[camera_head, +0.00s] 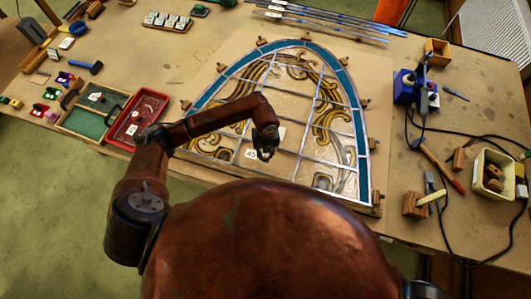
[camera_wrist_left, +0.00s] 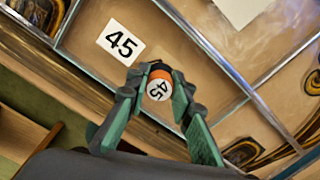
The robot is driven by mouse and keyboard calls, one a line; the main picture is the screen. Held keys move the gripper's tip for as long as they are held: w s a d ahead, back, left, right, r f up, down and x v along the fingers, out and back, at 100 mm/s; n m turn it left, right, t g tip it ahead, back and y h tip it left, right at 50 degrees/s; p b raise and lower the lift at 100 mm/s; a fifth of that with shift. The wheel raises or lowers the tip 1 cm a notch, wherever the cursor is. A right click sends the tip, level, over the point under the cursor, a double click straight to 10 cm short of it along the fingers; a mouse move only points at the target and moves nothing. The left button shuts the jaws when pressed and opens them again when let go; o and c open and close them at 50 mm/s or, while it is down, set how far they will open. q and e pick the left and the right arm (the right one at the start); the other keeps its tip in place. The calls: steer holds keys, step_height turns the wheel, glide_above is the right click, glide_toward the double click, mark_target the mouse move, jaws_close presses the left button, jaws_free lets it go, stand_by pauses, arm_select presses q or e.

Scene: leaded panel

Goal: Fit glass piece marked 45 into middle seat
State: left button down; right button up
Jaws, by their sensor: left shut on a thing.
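My left gripper (camera_head: 266,154) is over the lower middle of the leaded panel (camera_head: 363,150). In the left wrist view its fingertips (camera_wrist_left: 158,78) are shut on an orange piece with a round white label marked 45 (camera_wrist_left: 158,89). The piece's outline below the label is mostly hidden by the fingers. A white card marked 45 (camera_wrist_left: 121,41) lies in a bare brown compartment (camera_wrist_left: 176,40) between grey lead strips, just beyond the piece. I cannot tell whether the piece touches the panel. My right gripper is not in view.
Wooden blocks (camera_head: 365,103) stand around the panel's arched edge. A red tray (camera_head: 150,108) and a green-lined tray (camera_head: 86,122) lie at left. Lead strips (camera_head: 330,22) lie at the back. A blue soldering station (camera_head: 403,88), cables and a yellow bin (camera_head: 478,185) crowd the right.

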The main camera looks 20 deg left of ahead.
arm_select(q)
steer(key=shift+f+b, duration=0.5)
steer(key=shift+f, duration=0.15)
steer(key=c, duration=1.6)
jaws_free()
steer(key=shift+f, duration=0.1)
step_height(320, 180, up, 12)
steer(key=shift+r, duration=0.1)
